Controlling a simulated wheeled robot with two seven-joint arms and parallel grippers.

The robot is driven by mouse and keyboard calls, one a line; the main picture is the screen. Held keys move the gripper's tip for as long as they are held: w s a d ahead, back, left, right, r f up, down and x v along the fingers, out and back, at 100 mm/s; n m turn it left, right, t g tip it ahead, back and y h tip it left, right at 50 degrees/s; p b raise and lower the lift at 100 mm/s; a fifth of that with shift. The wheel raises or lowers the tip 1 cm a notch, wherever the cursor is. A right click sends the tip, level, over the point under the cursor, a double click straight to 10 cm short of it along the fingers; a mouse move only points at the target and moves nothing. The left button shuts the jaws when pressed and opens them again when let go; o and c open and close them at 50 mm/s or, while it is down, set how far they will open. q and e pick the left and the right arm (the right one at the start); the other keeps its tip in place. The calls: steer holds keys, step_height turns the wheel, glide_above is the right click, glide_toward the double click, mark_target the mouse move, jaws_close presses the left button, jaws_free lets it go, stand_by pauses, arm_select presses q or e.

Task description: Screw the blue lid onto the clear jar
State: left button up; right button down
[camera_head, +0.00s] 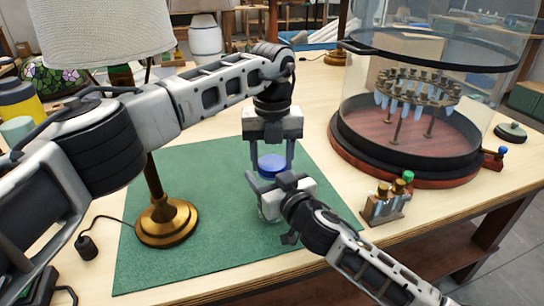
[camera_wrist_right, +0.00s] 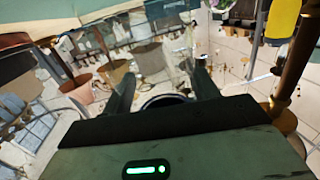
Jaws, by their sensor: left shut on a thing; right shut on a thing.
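The blue lid (camera_head: 271,164) sits at the top of the clear jar (camera_head: 269,207) over the green mat. My left gripper (camera_head: 272,162) points down from above and is shut on the lid, one finger on each side. My right gripper (camera_head: 268,190) comes from the lower right and is shut on the jar, covering much of it. In the right wrist view, the fingers of my right gripper (camera_wrist_right: 163,92) stand either side of a clear, see-through shape with a dark curved edge. I cannot tell whether the lid is seated on the rim.
A brass lamp (camera_head: 166,220) with a pale shade stands left of the jar on the green mat (camera_head: 200,262). A large glass-walled round case (camera_head: 420,160) stands at the right. A small rack of bottles (camera_head: 386,204) sits near the right table edge.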

arm_select(q)
steer(key=m, duration=0.3)
steer(key=shift+m, duration=0.4)
steer(key=o, duration=1.1)
steer(key=shift+c, duration=0.2)
steer(key=shift+r, duration=2.25)
steer(key=shift+c, duration=0.3)
